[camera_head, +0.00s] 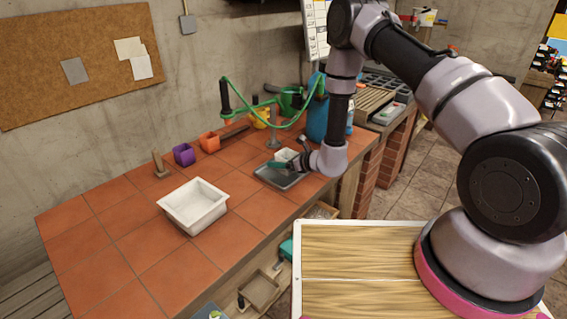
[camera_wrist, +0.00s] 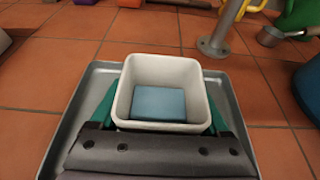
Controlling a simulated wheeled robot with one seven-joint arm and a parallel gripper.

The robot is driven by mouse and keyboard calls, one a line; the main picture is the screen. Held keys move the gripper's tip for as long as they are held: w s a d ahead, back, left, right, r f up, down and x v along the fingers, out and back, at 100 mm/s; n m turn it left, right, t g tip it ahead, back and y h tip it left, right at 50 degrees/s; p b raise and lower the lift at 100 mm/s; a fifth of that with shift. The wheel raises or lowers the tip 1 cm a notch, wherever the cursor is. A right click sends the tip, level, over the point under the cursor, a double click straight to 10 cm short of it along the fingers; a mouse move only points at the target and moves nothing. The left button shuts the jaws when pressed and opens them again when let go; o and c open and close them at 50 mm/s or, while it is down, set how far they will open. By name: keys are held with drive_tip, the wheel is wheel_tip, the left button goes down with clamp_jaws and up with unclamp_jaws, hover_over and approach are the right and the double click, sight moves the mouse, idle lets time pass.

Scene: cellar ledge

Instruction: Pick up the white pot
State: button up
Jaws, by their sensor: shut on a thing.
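The white pot (camera_head: 287,155) is a small, square, open-topped pot at the tray on the right part of the tiled ledge. In the wrist view the white pot (camera_wrist: 166,70) is upright, with a flat blue square (camera_wrist: 157,103) at its bottom. My gripper (camera_head: 282,163) is shut on the pot, with a green finger along each side; it also shows in the wrist view (camera_wrist: 170,118). The grey tray (camera_head: 277,179) lies beneath them. Whether the pot touches the tray or hangs just above it, I cannot tell.
A larger white basin (camera_head: 194,206) stands to the left on the ledge. Purple (camera_head: 184,154) and orange (camera_head: 209,142) pots stand behind. The left tiles are clear.

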drive_tip(key=shift+r, duration=0.25)
wheel_tip(320, 180, up, 9)
drive_tip(key=shift+r, duration=0.15)
idle(0.6)
drive_tip(key=shift+r, duration=0.1)
idle(0.6)
